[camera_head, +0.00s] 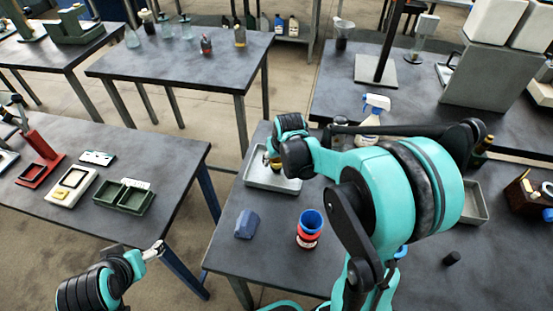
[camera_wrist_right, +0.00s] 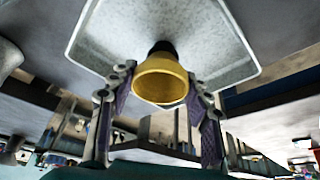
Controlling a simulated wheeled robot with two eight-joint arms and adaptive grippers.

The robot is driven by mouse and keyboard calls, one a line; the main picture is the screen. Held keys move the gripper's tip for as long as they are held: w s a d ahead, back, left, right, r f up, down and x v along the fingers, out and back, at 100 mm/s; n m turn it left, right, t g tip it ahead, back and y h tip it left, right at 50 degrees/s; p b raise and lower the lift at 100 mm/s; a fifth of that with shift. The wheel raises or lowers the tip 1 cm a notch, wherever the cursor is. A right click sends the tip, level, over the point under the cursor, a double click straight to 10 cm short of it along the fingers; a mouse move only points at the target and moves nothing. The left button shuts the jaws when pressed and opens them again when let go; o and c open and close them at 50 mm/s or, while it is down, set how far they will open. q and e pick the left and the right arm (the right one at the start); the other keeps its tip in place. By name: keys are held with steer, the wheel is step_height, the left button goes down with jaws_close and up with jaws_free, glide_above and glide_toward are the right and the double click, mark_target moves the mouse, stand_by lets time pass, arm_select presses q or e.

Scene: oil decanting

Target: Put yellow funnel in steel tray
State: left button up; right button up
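The yellow funnel (camera_wrist_right: 162,78) is between the fingertips of my right gripper (camera_wrist_right: 160,88), which appear to touch its sides. Its wide mouth faces the wrist camera and its dark narrow end points at the steel tray (camera_wrist_right: 215,60). In the head view, my right gripper (camera_head: 272,158) is at the back of the steel tray (camera_head: 272,180), and only a bit of yellow shows there. I cannot tell whether the funnel touches the tray floor. My left gripper (camera_head: 154,251) is far from the tray, near the left table's front edge, with its finger gap unclear.
A blue block (camera_head: 246,224) and a red container with a blue top (camera_head: 309,230) stand in front of the tray. Another metal tray (camera_head: 475,206) is partly hidden by my right arm. Bare table lies near the blue block.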

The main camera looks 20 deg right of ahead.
steer(key=o, duration=0.4)
steer(key=shift+r+p, duration=0.35)
steer(key=shift+r, duration=0.1)
steer(key=p+v, duration=0.4)
steer(key=v, duration=0.7)
steer(key=s+a+t, duration=0.1)
steer(key=s+a, duration=0.1)
steer(key=s, duration=0.3)
steer(key=s+a+r, duration=0.1)
steer(key=s+a, duration=0.2)
steer(key=s, duration=0.2)
steer(key=s+a+r+n+t, duration=0.1)
steer(key=s+a, duration=0.1)
steer(key=s, duration=0.3)
steer(key=shift+s+a+t, duration=0.15)
steer(key=shift+a+t, duration=0.1)
steer(key=shift+t, duration=0.05)
